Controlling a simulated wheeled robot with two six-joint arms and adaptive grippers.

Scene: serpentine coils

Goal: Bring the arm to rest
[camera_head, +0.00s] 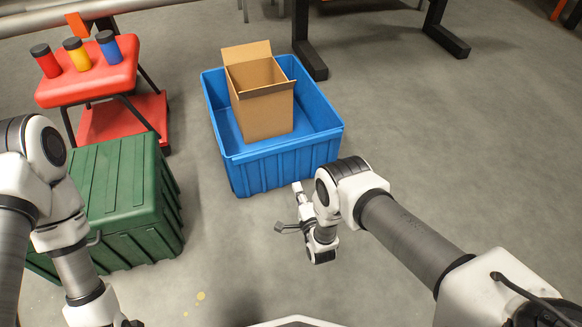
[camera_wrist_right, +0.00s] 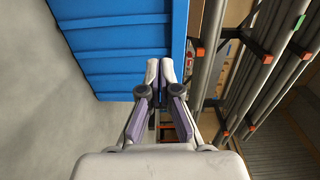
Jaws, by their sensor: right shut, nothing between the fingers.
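My right arm reaches in from the lower right of the head view. Its gripper (camera_head: 297,188) is near the front side of the blue bin (camera_head: 283,163), and whether it touches the bin cannot be told. In the right wrist view the two fingers of the right gripper (camera_wrist_right: 160,72) are together at the tips with nothing between them. The blue bin (camera_wrist_right: 108,45) fills the upper left there. My left arm shows at the left edge of the head view, in front of the green crate; its gripper is out of the picture.
An open cardboard box (camera_head: 265,115) stands in the blue bin. A green crate (camera_head: 135,213) is at the left. Behind it, a red stool (camera_head: 112,83) holds red, yellow and blue containers. Dark metal legs (camera_head: 308,58) stand at the back. The floor at the right is clear.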

